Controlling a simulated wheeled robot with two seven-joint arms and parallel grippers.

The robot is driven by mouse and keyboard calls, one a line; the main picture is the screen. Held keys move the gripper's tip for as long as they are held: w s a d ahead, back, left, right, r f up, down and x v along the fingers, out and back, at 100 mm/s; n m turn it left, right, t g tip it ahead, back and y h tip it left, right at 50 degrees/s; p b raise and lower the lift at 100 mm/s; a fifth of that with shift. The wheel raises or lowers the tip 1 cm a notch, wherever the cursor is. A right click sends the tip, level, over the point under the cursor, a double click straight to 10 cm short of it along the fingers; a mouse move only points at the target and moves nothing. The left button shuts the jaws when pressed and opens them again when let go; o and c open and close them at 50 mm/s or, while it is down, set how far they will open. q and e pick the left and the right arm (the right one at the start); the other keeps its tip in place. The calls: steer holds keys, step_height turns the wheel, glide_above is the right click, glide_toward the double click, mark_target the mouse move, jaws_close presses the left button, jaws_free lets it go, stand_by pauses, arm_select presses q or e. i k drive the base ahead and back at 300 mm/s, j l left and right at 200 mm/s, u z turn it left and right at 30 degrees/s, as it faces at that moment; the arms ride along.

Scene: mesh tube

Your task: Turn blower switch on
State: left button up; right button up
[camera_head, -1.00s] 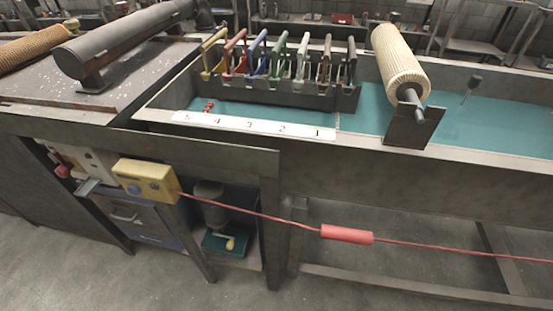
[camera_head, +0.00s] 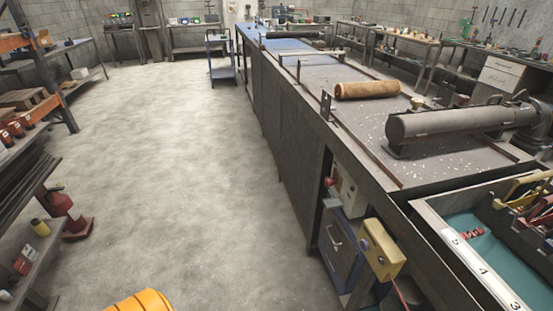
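A yellow control box (camera_head: 383,248) with a blue button on its face is mounted on the side of the long bench, at the lower right. Behind it, a pale box (camera_head: 346,188) sits under the bench edge, with a red part (camera_head: 329,183) at its left. I cannot tell which of these is the blower switch, nor whether it is on or off. A grey cylinder (camera_head: 455,121) lies on the bench top, with a pipe-like fitting (camera_head: 532,112) at its right end. Neither of my grippers shows.
The long bench (camera_head: 285,130) runs away from me on the right. Open concrete floor (camera_head: 170,150) lies to its left. A blue trolley (camera_head: 220,60) stands further back. An orange-yellow rounded part shows at the bottom edge.

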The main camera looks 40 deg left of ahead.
mark_target(329, 181)
steer(key=u, duration=0.9)
